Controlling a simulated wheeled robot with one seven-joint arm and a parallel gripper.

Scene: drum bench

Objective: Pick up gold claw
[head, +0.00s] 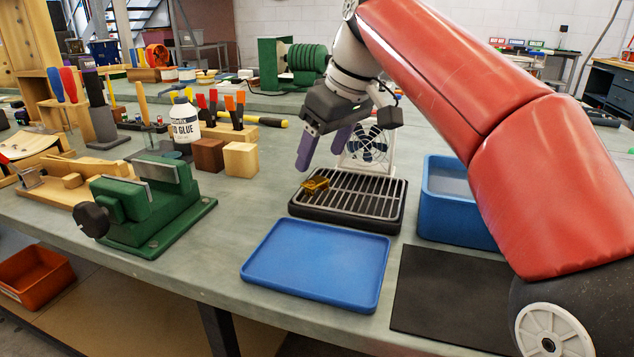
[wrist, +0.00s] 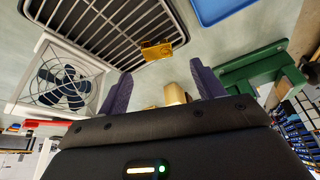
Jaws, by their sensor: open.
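The gold claw (head: 316,184) is a small shiny gold piece on the left end of a metal grate (head: 362,194) over a black tray in the head view. It also shows at the grate's edge in the wrist view (wrist: 158,50). My gripper (head: 318,162) is open, with purple fingers, above and just behind the claw, apart from it. In the wrist view its fingers (wrist: 161,82) stand wide apart with nothing held, and the claw lies beyond their tips.
A small fan (head: 366,148) stands behind the grate. A blue tray (head: 318,264) lies in front, a blue bin (head: 455,215) and black mat (head: 445,300) to the right. A green vise (head: 150,200), wooden blocks (head: 240,160) and a glue bottle (head: 184,120) are to the left.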

